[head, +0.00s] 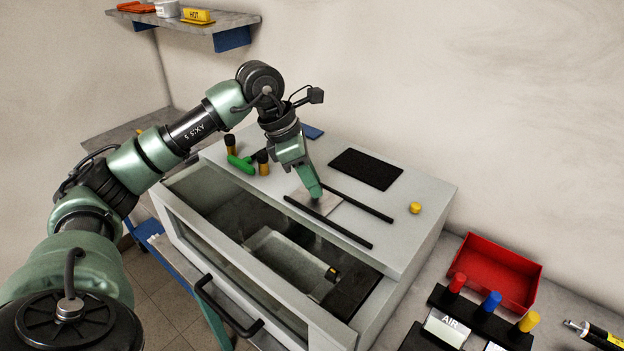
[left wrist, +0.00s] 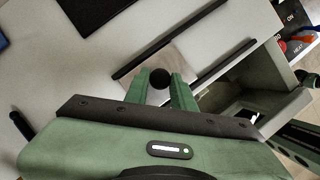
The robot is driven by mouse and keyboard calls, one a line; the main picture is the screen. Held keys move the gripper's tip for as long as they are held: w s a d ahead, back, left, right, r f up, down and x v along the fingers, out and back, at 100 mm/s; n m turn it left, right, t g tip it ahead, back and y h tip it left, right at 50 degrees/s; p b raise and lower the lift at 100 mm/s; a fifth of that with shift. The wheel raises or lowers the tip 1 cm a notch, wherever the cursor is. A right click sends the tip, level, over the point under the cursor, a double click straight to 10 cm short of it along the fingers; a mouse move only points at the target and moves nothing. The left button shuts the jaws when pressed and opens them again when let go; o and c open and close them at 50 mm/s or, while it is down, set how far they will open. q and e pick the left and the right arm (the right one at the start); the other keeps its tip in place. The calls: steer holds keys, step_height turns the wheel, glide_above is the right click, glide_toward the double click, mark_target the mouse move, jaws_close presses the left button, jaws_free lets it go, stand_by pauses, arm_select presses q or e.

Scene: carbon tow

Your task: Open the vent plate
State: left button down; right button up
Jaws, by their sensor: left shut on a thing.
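The vent plate (head: 325,206) is a thin light-grey metal plate on the cabinet top, lying between two black rails near their left ends. In the left wrist view the plate (left wrist: 184,70) bears a round black knob (left wrist: 160,79). My left gripper (head: 314,194) reaches down onto the plate from above. In the left wrist view its green fingers (left wrist: 160,88) stand on either side of the knob and are shut on it. The fingers hide the knob in the head view. No vent opening can be made out. My right gripper is not in view.
The black rails (head: 358,202) run along the white cabinet top (head: 415,180). A black panel (head: 366,169), a yellow knob (head: 415,208) and a green handle (head: 240,164) are also there. The cabinet front (head: 240,260) is open below. A red tray (head: 495,272) stands at right.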

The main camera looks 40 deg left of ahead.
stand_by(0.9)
arm_select(q)
steer(key=d, duration=0.9)
steer(key=shift+s+d+r, duration=0.1)
steer(key=shift+s+d, duration=0.2)
steer(key=shift+s, duration=0.05)
steer(key=c, duration=1.2)
jaws_free()
steer(key=shift+a, duration=0.1)
steer(key=b+v, duration=0.1)
steer(key=v, duration=0.6)
steer(key=shift+s+a+r, duration=0.1)
steer(key=shift+s+r, duration=0.05)
steer(key=shift+r, duration=0.15)
